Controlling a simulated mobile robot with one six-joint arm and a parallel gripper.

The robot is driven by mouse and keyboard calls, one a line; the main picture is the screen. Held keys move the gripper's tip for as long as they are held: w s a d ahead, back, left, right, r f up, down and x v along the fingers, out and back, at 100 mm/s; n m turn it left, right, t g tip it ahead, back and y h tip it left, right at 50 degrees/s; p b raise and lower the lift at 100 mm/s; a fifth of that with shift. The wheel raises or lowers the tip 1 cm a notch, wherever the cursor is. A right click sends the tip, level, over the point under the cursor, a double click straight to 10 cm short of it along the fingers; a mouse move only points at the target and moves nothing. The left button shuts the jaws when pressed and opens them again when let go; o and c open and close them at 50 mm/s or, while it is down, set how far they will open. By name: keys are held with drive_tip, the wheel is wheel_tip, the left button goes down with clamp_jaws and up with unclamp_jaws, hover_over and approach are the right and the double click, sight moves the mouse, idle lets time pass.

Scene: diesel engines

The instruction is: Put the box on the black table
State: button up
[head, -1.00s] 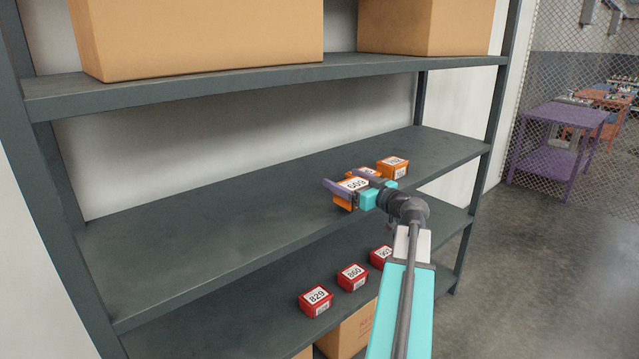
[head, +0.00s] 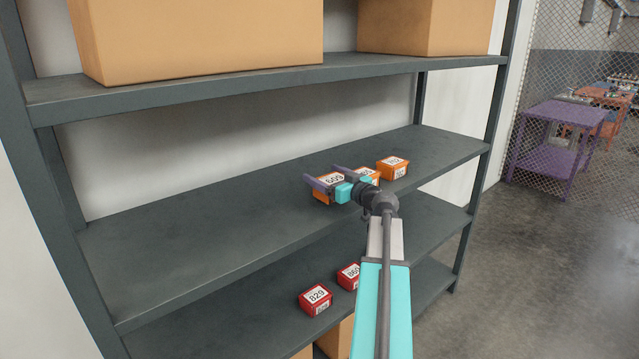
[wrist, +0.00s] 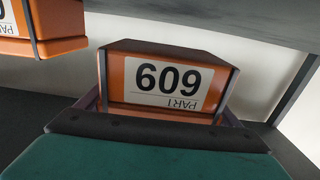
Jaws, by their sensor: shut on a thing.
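An orange box labelled 609 (head: 324,197) is between the fingers of my gripper (head: 328,178) at the middle shelf. In the wrist view the box (wrist: 165,82) fills the space between the fingers, its label upside down. My gripper is shut on it. I cannot tell from these views whether its underside touches the shelf. No black table is in view.
The middle shelf (head: 200,240) is clear to the left. Two other orange boxes stand right of my gripper; the farther (head: 393,167) is plain. Red boxes (head: 315,299) sit below, cartons (head: 200,35) above. A purple table (head: 560,125) stands behind mesh.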

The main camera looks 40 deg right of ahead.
drive_tip(key=shift+w+r, duration=0.1)
drive_tip(key=shift+w, duration=0.25)
drive_tip(key=shift+w+p, duration=0.3)
drive_tip(key=shift+w, duration=0.8)
drive_tip(key=shift+s+f, duration=0.2)
drive_tip(key=shift+f, duration=0.65)
drive_tip(key=shift+f+p, duration=0.85)
drive_tip(key=shift+p, duration=0.25)
drive_tip(key=shift+f, duration=0.15)
drive_tip(key=o, duration=1.3)
drive_tip(key=shift+o, duration=0.2)
drive_tip(key=shift+f+b, duration=0.25)
drive_tip(key=shift+b, duration=0.7)
drive_tip(key=shift+s+a, duration=0.1)
drive_tip(key=shift+s, duration=0.05)
